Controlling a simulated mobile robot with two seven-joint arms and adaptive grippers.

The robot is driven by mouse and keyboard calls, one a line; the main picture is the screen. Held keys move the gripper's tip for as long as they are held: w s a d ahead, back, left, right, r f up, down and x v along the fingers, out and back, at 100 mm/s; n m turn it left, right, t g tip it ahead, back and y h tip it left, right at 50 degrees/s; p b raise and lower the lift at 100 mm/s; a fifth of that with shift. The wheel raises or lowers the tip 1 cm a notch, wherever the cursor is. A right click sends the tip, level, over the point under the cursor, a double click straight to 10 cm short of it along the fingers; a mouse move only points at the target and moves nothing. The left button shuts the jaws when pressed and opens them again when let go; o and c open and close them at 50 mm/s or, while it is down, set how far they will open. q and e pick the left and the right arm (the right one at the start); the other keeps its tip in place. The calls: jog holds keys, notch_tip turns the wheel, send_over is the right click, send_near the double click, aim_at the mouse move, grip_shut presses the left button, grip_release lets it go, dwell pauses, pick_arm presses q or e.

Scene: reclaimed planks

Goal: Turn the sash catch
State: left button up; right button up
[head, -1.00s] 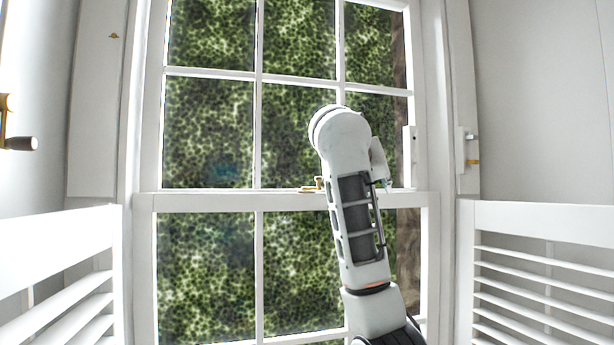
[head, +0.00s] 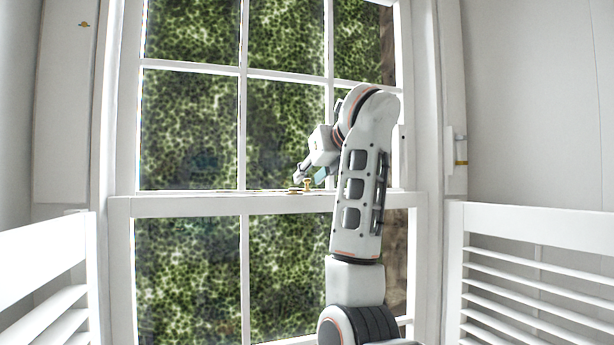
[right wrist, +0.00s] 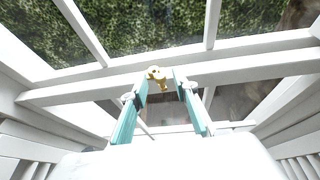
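The brass sash catch (head: 304,186) sits on the white meeting rail (head: 225,204) in the middle of the window. It also shows in the right wrist view (right wrist: 157,77), just beyond and between my fingertips. My right gripper (head: 312,174) is at the catch, above the rail. In the right wrist view its two teal fingers (right wrist: 160,85) are spread apart, one to each side of the catch, and a gap shows between each finger and the brass. Part of the gripper is hidden behind my wrist in the head view. My left gripper is not in view.
White louvred shutters stand at the lower left (head: 50,262) and lower right (head: 535,262). White glazing bars cross the window, with green foliage behind the glass. A small brass fitting (head: 461,162) is on the right frame.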

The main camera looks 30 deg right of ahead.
jog(key=shift+x, duration=0.95)
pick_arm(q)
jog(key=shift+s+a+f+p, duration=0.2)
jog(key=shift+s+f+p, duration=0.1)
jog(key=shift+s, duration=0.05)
pick_arm(e)
jog(key=shift+w+d+f, duration=0.1)
jog(key=shift+w+f, duration=0.05)
jog(key=shift+w, duration=0.2)
grip_shut()
jog(key=m+h, duration=0.1)
jog(key=a+m+g+h, duration=0.1)
jog(key=m+h, duration=0.1)
jog(key=a+m+h, duration=0.1)
jog(key=shift+g+h, duration=0.4)
